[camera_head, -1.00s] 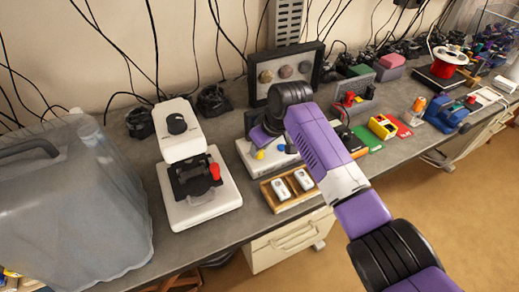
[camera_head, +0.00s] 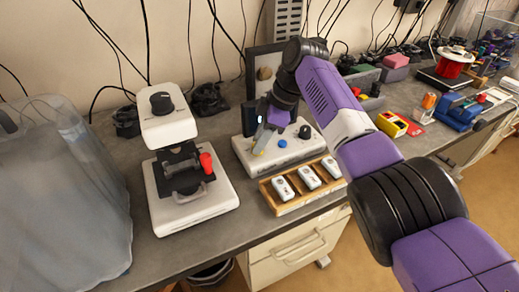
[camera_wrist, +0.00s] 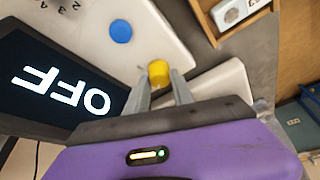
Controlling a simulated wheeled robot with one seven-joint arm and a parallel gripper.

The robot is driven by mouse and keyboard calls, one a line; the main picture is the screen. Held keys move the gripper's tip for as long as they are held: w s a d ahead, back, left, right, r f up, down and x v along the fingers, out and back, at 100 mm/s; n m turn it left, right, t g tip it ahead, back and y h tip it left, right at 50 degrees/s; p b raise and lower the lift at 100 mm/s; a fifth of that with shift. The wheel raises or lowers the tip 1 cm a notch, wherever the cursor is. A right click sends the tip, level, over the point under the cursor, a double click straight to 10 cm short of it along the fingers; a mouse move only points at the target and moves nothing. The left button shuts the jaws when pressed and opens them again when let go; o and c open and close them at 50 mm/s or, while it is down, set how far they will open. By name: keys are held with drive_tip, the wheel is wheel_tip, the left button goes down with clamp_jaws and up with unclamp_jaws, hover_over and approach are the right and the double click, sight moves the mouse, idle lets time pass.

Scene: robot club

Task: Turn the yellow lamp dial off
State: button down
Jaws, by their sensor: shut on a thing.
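The yellow dial (camera_wrist: 158,73) is a small round knob on a white control box (camera_head: 239,150). In the wrist view it sits between the fingertips of my gripper (camera_wrist: 163,82), which is shut on it. A dark screen (camera_wrist: 40,82) next to the box reads "OFF", upside down in the wrist view. A blue knob (camera_wrist: 121,32) is near the yellow dial on the same box, also seen in the head view (camera_head: 282,144).
A black knob (camera_head: 304,131) is on the box's right. A wooden tray (camera_head: 275,204) with three white devices lies in front. A white microscope (camera_head: 168,125) stands left, beside a translucent cover (camera_head: 65,200). My arm crosses above the bench's right part.

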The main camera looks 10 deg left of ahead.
drive_tip(key=shift+n+b, duration=0.6)
drive_tip(key=c, duration=1.1)
unclamp_jaws()
drive_tip(key=v, duration=0.7)
drive_tip(key=shift+r+b, duration=0.3)
drive_tip(key=shift+r, duration=0.05)
drive_tip(key=shift+w+d, duration=0.1)
drive_tip(key=shift+w, duration=0.05)
